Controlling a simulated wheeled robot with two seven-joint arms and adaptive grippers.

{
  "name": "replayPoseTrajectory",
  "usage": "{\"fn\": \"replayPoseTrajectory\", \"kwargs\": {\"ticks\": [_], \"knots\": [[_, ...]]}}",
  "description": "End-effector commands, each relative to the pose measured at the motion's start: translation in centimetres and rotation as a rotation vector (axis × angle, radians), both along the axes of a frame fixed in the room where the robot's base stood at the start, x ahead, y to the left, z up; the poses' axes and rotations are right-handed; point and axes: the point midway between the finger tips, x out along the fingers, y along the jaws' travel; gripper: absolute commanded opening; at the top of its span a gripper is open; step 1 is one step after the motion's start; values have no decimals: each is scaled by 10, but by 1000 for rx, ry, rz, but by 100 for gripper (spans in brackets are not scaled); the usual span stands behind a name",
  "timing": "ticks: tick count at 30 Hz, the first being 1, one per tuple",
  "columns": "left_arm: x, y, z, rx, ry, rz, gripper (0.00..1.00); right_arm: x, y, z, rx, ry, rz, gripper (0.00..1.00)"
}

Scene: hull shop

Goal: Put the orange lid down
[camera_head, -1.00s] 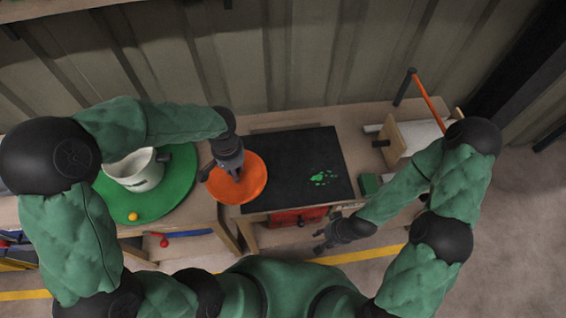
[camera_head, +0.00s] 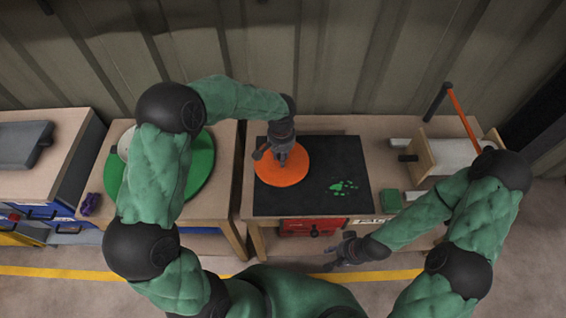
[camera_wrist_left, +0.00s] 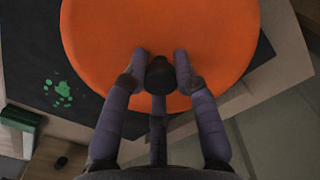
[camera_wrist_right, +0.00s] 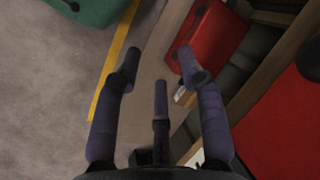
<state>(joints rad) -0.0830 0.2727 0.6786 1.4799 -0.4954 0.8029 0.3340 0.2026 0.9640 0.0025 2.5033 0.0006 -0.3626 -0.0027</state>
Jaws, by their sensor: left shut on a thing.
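The orange lid (camera_head: 284,167) is a flat round disc with a black knob (camera_wrist_left: 160,75) at its middle. It is over the left part of the black mat (camera_head: 320,202), which has green paint marks on its right. My left gripper (camera_head: 281,157) is above the lid, its fingers shut on the knob; the left wrist view shows the fingers around the knob (camera_wrist_left: 158,65). I cannot tell whether the lid touches the mat. My right gripper (camera_head: 340,256) is open and empty in front of the bench; it also shows in the right wrist view (camera_wrist_right: 160,70).
A green round board (camera_head: 201,170) lies on the left table, mostly behind my left arm. A green block (camera_head: 391,200) sits right of the mat. A wooden holder with a white roll (camera_head: 455,157) is at the bench's right. A red box (camera_head: 314,227) is below the bench top.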

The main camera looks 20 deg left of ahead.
Motion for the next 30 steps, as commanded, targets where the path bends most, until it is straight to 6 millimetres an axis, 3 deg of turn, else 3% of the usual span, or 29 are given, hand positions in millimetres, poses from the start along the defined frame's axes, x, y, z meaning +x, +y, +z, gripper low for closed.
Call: {"fn": "replayPoseTrajectory", "kwargs": {"ticks": [10, 22, 23, 25, 30], "knots": [[6, -4, -39, -1, 2, 0, 0, 0, 0, -16, 0, 0, 0, 40], [6, -3, -43, 0, 1, 0, 0, 0, 0, -17, 0, 0, 0, 40], [6, -3, -43, 0, 1, 0, 32, 0, 0, -17, 0, 0, 0, 40], [6, -3, -43, 0, 1, 0, 52, 0, 0, -17, 0, 0, 0, 40], [6, -3, -43, 0, 1, 0, 53, 0, 0, -17, 0, 0, 0, 40]]}}
